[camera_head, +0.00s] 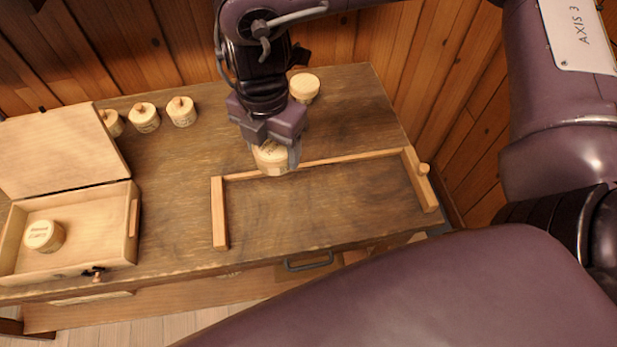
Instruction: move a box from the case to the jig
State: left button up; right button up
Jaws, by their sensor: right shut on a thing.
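My right gripper (272,150) is shut on a pale round wooden box (271,163) with dark lettering. It points down and holds the box at the back rail of the jig (220,215), a low wooden frame on the table. I cannot tell whether the box touches the rail or hangs above it. The case (133,215) stands open at the left, its lid (60,150) tipped back. One round lettered box (44,236) sits inside the case at its left. My left gripper is out of view.
Several round containers, some with knobs (145,118), stand at the back left of the table (185,160). Another round box (304,87) stands behind my right gripper. The jig's inside looks bare. A plank wall (340,35) closes off the back.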

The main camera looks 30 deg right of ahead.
jog(key=shift+w+r+n, duration=0.2)
jog(key=shift+r+n, duration=0.05)
jog(key=shift+n, duration=0.15)
jog(key=shift+d+f, duration=0.1)
jog(key=shift+f, duration=0.15)
notch_tip(320, 180, down, 15)
jog(key=shift+s+r+b, duration=0.15)
jog(key=shift+b, duration=0.3)
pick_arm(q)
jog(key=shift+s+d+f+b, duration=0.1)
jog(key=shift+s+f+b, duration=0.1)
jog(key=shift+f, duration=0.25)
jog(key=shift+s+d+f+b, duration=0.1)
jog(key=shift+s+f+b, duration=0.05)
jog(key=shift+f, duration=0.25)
pick_arm(e)
jog(key=shift+f, duration=2.2)
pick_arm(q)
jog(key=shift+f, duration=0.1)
pick_arm(e)
jog(key=o, duration=1)
jog(key=shift+f, duration=0.1)
jog(key=shift+c, duration=0.2)
